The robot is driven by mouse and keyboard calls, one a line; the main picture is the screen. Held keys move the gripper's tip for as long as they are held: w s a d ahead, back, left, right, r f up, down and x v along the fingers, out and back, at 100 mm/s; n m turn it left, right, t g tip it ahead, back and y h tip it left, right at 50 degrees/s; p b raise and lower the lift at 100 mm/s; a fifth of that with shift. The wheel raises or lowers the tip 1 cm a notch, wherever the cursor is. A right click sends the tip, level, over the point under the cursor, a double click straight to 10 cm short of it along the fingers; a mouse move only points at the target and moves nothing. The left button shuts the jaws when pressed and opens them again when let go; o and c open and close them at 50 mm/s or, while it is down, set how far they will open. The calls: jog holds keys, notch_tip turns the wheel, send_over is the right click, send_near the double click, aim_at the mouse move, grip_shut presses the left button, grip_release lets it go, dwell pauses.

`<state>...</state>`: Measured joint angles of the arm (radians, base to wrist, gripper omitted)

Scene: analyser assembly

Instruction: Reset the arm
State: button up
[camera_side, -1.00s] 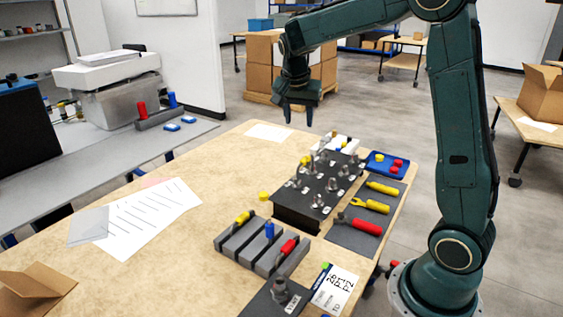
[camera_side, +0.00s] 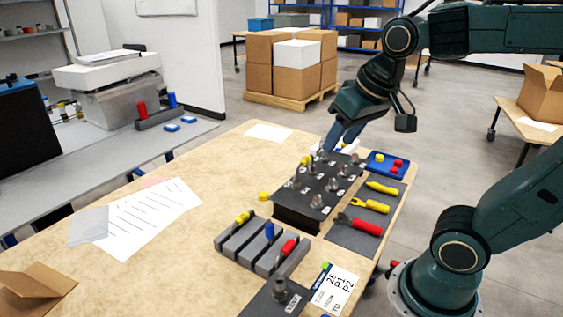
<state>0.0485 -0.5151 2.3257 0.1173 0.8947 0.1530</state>
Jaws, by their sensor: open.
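My gripper (camera_side: 340,138) is dark green with bluish fingers. It is open, tilted down to the left, over the far end of the black analyser block (camera_side: 300,210). From this angle I cannot tell whether the fingertips touch anything there. The block carries several metal fittings with white labels. A small white item behind the block is mostly hidden by the fingers. My arm reaches in from the right edge, with its elbow out of frame.
A grey slotted rack (camera_side: 233,244) holds yellow, blue and red pieces. A blue tray (camera_side: 376,170) and a tool mat (camera_side: 345,238) lie right of the block. A printed card (camera_side: 335,290) is in front.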

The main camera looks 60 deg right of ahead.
jog(key=s+a+f+n+y, duration=0.1)
jog(key=s+a+f+n, duration=0.1)
jog(key=s, duration=0.4)
jog(key=shift+a+n+t, duration=0.4)
jog(key=shift+a+n, duration=0.25)
jog(key=shift+n, duration=0.15)
